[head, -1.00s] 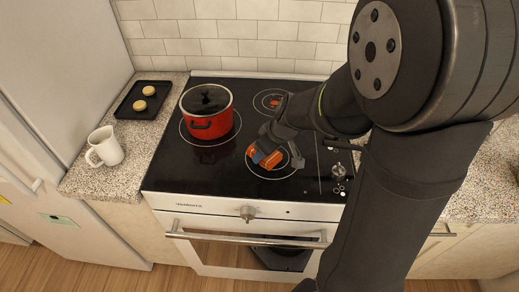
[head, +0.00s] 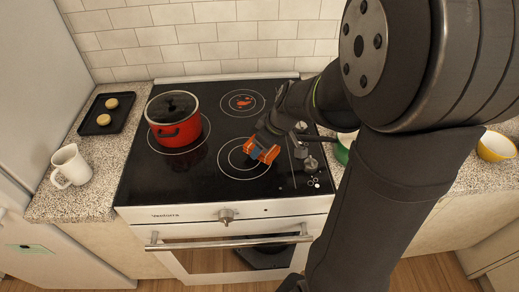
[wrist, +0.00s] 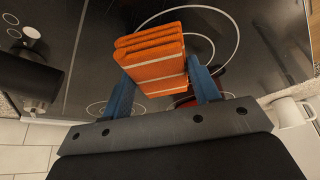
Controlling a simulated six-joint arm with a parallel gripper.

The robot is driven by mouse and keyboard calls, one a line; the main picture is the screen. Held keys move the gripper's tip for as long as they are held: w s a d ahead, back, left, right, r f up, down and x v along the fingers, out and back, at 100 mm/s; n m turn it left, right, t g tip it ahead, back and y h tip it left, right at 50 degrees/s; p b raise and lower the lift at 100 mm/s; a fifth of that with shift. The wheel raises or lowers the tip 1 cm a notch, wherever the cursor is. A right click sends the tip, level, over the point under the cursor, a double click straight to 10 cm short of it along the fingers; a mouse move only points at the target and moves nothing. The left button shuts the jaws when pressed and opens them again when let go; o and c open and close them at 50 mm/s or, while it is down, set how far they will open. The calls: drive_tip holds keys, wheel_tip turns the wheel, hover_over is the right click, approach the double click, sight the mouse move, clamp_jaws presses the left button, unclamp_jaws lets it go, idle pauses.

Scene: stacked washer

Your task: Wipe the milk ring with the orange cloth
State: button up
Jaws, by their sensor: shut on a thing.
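The orange cloth (head: 263,149) is a folded, layered pad. My gripper (head: 259,154) is shut on it, with a blue finger on each side in the wrist view (wrist: 163,82). The cloth is over the right part of the front-right burner on the black cooktop (head: 190,178). I cannot tell whether it touches the glass. White rings (head: 222,158) show around and left of the cloth; I cannot tell a milk ring from the printed burner rings. Part of this area is hidden by the cloth and gripper.
A red pot (head: 174,122) with a lid stands on the left burner. A small red-orange patch (head: 245,101) marks the rear-right burner. A white mug (head: 71,166) and a black tray (head: 104,114) are on the left counter. A green bowl (head: 343,154) and yellow bowl (head: 497,146) are right.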

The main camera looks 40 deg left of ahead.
drive_tip(key=shift+r, duration=2.8)
drive_tip(key=shift+w, duration=0.1)
drive_tip(key=shift+w, duration=0.3)
drive_tip(key=w+d+m+t, duration=0.1)
drive_tip(key=w+m, duration=0.1)
drive_tip(key=w, duration=0.3)
drive_tip(key=w+d+r+m, duration=0.1)
drive_tip(key=w+m, duration=0.1)
drive_tip(key=w, duration=0.3)
drive_tip(key=w+d+r+m+t, duration=0.1)
drive_tip(key=w+m, duration=0.1)
drive_tip(key=w, duration=0.3)
drive_tip(key=shift+w+m+t+h, duration=0.1)
drive_tip(key=shift+m+t+h, duration=0.2)
drive_tip(key=shift+m, duration=0.1)
drive_tip(key=w+d+m+t+h, duration=0.1)
drive_tip(key=w+d+m, duration=0.5)
drive_tip(key=w, duration=0.5)
drive_tip(key=w+d+f+m, duration=0.1)
drive_tip(key=d+f, duration=0.1)
drive_tip(key=d, duration=0.7)
drive_tip(key=w+d+f+m+h, duration=0.1)
drive_tip(key=w+d+f, duration=0.1)
drive_tip(key=d, duration=0.7)
drive_tip(key=w+d+f+m+t, duration=0.1)
drive_tip(key=d+f, duration=0.2)
drive_tip(key=d, duration=0.5)
drive_tip(key=shift+w+d+f+h, duration=0.15)
drive_tip(key=shift+d+f+h, duration=0.15)
drive_tip(key=shift+d+f, duration=0.1)
